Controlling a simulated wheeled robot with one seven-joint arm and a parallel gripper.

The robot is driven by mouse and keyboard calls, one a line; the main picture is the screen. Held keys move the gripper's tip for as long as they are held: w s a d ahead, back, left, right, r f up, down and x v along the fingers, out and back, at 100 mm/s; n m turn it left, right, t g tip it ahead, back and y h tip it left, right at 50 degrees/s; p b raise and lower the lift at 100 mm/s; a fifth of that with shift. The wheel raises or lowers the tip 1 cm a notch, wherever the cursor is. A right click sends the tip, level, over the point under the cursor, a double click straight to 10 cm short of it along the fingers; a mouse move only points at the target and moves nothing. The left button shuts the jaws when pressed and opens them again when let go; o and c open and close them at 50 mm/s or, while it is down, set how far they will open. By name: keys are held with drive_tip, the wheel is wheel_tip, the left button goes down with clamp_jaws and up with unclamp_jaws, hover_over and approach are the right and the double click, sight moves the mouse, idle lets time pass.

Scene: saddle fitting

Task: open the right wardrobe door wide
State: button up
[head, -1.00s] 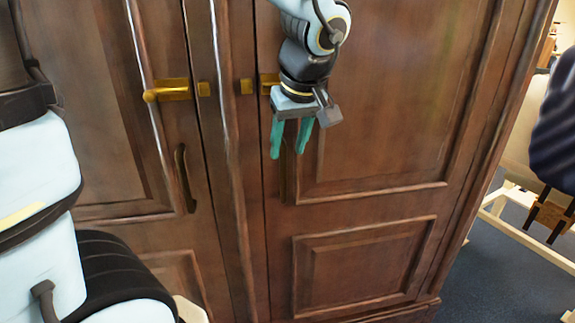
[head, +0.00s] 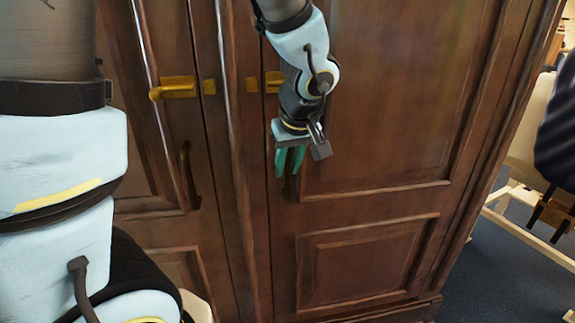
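The right wardrobe door (head: 395,120) is dark brown panelled wood and stands closed. Its dark upright handle (head: 291,188) is near the door's left edge, mostly hidden by my gripper; only the lower end shows. My gripper (head: 288,172) points down in front of the handle. Its two teal fingers are close together with a narrow dark gap between them, and they appear shut on the handle. The brass latch (head: 273,82) of this door is partly hidden behind my arm.
The left wardrobe door (head: 150,245) is closed, with a brass lever latch (head: 178,88) and a dark handle (head: 189,175). Blue floor (head: 500,275) shows at the right, with light wooden furniture rails (head: 525,228) and a dark striped object (head: 557,135) there.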

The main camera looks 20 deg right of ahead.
clamp_jaws()
idle(1.0)
